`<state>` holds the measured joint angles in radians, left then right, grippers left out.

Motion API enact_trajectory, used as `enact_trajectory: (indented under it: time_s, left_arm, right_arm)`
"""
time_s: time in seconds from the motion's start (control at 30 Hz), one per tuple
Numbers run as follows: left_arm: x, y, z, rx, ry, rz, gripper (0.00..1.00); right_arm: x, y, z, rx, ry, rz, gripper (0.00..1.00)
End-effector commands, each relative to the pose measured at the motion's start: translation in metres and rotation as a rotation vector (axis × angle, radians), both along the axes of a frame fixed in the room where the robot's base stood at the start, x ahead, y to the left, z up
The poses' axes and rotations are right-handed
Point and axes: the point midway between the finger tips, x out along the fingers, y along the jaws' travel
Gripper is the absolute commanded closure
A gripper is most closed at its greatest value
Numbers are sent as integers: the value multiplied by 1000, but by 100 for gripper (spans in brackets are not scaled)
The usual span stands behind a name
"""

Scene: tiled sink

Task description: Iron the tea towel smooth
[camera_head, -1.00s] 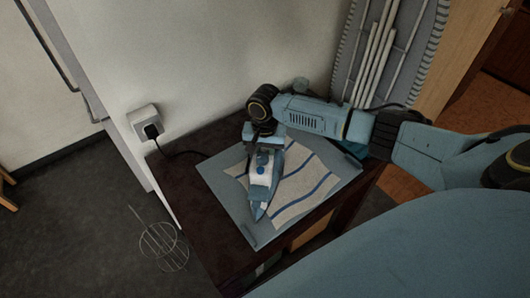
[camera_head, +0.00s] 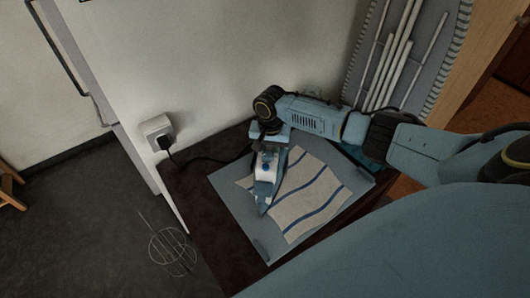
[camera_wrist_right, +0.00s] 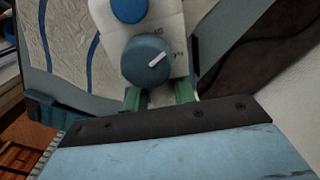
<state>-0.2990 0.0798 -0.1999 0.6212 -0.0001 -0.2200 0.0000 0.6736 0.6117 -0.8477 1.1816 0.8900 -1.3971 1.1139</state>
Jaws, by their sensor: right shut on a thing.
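The tea towel (camera_head: 308,199), cream with blue stripes, lies on a grey-blue ironing mat (camera_head: 226,192). Its edges look wavy, and the wrist view shows creases in its cloth (camera_wrist_right: 62,30). The iron (camera_head: 265,172), white and blue with a pointed tip, is over the towel's left part, its tip toward the front. I cannot tell whether its sole touches the cloth. My right gripper (camera_wrist_right: 160,97) is shut on the iron, next to its round dial (camera_wrist_right: 147,60). The gripper's fingers are mostly hidden in the head view. My left gripper is not in view.
The mat lies on a dark wooden table (camera_head: 200,213) against a white wall. A plug sits in the wall socket (camera_head: 159,132), with a dark cord running along the table. A wire rack (camera_head: 172,250) is on the floor at left. Folded airer bars (camera_head: 392,60) stand behind.

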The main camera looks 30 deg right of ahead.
Motion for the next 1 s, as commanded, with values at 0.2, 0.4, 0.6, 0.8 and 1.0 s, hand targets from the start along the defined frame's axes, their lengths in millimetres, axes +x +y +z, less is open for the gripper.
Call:
enact_trajectory:
  time_s: [0.2,0.4,0.6,0.8,1.0]
  left_arm:
    - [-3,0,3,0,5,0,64]
    - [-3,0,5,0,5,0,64]
    - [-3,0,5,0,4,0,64]
    - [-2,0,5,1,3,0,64]
    - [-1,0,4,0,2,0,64]
  right_arm:
    - [2,-19,2,1,-5,-5,100]
    - [1,-36,2,0,-4,-5,100]
    - [0,-53,2,0,-4,-8,100]
    - [-1,-71,2,0,-4,-11,100]
    - [-2,-88,2,0,-4,-13,100]
